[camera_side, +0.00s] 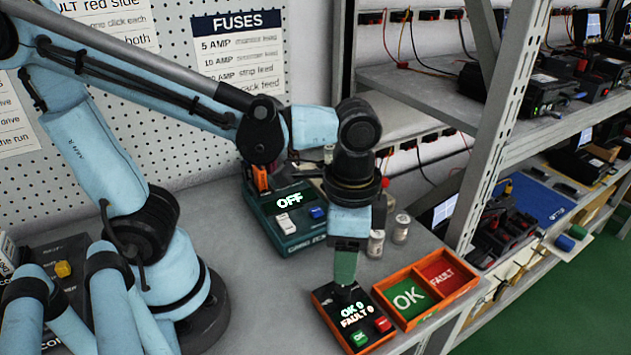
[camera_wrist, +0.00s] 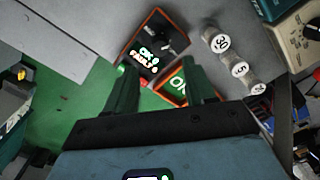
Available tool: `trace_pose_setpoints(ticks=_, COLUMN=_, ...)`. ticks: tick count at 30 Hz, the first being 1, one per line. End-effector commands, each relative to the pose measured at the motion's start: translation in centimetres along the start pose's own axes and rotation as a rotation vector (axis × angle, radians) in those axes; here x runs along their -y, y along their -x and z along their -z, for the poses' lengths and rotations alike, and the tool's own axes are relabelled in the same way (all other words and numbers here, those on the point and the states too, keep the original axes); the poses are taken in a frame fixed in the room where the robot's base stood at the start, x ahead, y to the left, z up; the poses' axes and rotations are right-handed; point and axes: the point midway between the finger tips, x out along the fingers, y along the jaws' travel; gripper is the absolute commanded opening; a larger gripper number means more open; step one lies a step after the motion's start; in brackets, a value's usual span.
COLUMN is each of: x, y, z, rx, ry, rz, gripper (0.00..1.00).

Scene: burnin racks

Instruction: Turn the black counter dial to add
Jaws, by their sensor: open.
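The counter (camera_side: 353,319) is a black box with an orange rim near the bench's front edge. Its display reads OK 0 and FAULT 0, with a green and a red button in front. The counter also shows in the wrist view (camera_wrist: 133,50), with the black dial (camera_wrist: 173,38) on its top. In the side view the dial is mostly hidden by my gripper (camera_side: 345,283). My gripper points down, open, just above the counter's back part. In the wrist view the two green fingers (camera_wrist: 160,75) are apart with nothing between them; contact with the dial cannot be told.
An orange tray (camera_side: 428,318) with green OK and red FAULT compartments stands right beside the counter. Small labelled jars (camera_side: 375,243) stand behind it. A teal unit (camera_side: 290,238) showing OFF sits at the back. A metal shelf rack (camera_side: 478,170) rises at the right.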

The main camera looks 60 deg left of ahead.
Motion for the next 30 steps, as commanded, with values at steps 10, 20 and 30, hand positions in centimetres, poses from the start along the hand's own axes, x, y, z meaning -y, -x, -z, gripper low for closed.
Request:
trace_pose_setpoints(ticks=10, x=0.0, y=-4.0, z=0.1, rx=-0.001, ry=0.001, rz=0.000, gripper=0.54)
trace_pose_setpoints(ticks=20, x=0.0, y=-6.8, z=0.1, rx=-0.001, ry=0.001, rz=0.000, gripper=0.54)
trace_pose_setpoints(ticks=30, x=0.0, y=-7.3, z=0.0, rx=-0.001, ry=0.001, rz=0.000, gripper=0.54)
